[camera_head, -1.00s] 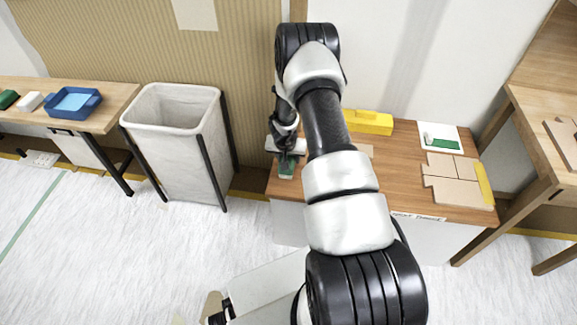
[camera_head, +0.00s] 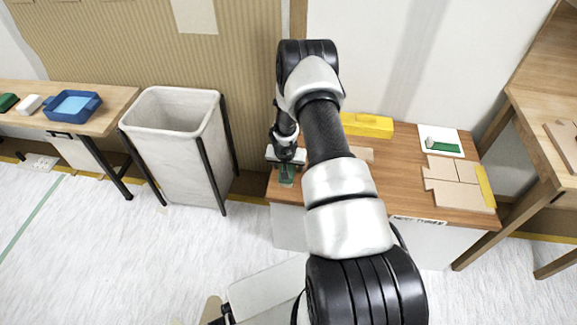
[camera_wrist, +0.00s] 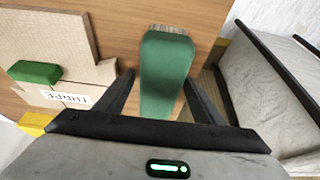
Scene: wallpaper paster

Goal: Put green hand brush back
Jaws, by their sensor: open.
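The green hand brush (camera_head: 286,178) lies at the left end of the wooden table, directly below my gripper (camera_head: 286,161). In the wrist view, the brush (camera_wrist: 166,75) shows as a long green body, wide at the far end and narrowing toward my palm. My gripper (camera_wrist: 159,82) is open there, with one dark finger on each side of the brush and gaps visible between. I cannot tell how far down the fingers reach.
A yellow box (camera_head: 367,124) stands at the table's back. Beige pieces (camera_head: 455,190) with a yellow strip lie at the right. A grey-white bin (camera_head: 175,110) stands just left of the table. A side table further left holds a blue tray (camera_head: 73,106).

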